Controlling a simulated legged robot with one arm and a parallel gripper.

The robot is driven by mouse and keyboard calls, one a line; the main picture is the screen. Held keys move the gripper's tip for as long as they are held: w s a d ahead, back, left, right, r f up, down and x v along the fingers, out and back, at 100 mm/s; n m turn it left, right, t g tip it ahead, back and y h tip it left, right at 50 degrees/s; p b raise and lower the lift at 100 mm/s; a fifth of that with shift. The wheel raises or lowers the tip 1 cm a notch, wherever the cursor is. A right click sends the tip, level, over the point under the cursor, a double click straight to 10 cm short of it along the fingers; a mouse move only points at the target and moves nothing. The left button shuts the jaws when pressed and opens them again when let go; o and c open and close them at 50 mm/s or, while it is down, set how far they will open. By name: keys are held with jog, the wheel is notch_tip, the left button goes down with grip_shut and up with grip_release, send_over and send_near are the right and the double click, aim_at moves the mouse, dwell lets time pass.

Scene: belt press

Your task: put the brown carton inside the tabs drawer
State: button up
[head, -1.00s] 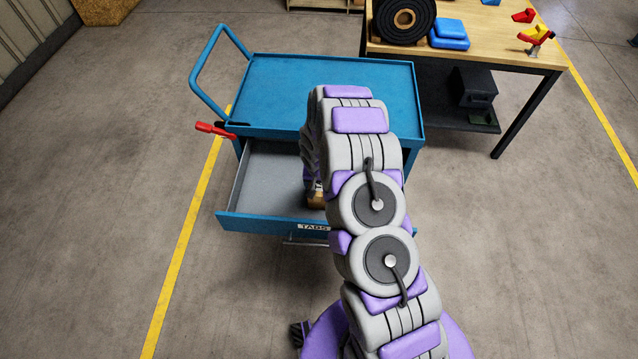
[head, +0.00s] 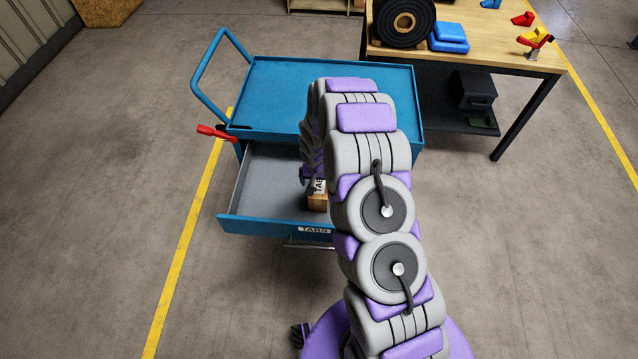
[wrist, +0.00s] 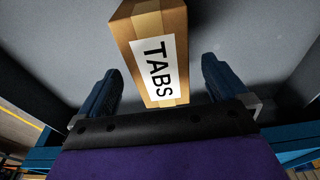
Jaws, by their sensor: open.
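The brown carton (head: 317,203) stands inside the open tabs drawer (head: 262,223), near the drawer's front wall. My arm hides part of it in the head view. In the wrist view the carton (wrist: 152,22) shows a white label reading TABS, and grey drawer floor surrounds it. My gripper (wrist: 160,88) is open, with one finger on each side of the carton's near end and a visible gap on both sides. In the head view my gripper is mostly hidden behind my arm.
The drawer belongs to a blue cart (head: 270,95) with a bare top and a push handle (head: 205,75). A red lever (head: 215,132) sticks out at its left. A workbench (head: 500,50) with a black belt roll (head: 403,20) stands behind to the right. The drawer's left part is empty.

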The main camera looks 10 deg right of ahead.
jog(key=r, duration=0.2)
jog(key=r+p, duration=0.1)
jog(key=r, duration=0.1)
jog(key=s+r, duration=0.1)
jog(key=r, duration=0.2)
jog(key=shift+a+r, duration=0.1)
jog(key=shift+a, duration=0.1)
jog(key=s+d+r+n+g, duration=0.1)
jog(key=s+r, duration=0.8)
jog(key=r, duration=0.3)
jog(key=s+d+r+n+g, duration=0.1)
jog(key=s+r, duration=0.8)
jog(key=r, duration=0.2)
jog(key=s+r, duration=0.4)
jog(key=s, duration=0.7)
jog(key=s+a+r+n+g, duration=0.1)
jog(key=s+r, duration=0.2)
jog(key=s, duration=0.8)
jog(key=shift+a+r+n+g+y+p, duration=0.15)
jog(key=shift+r+n+g+y+p, duration=0.15)
jog(key=shift+r, duration=0.05)
jog(key=shift+c, duration=0.5)
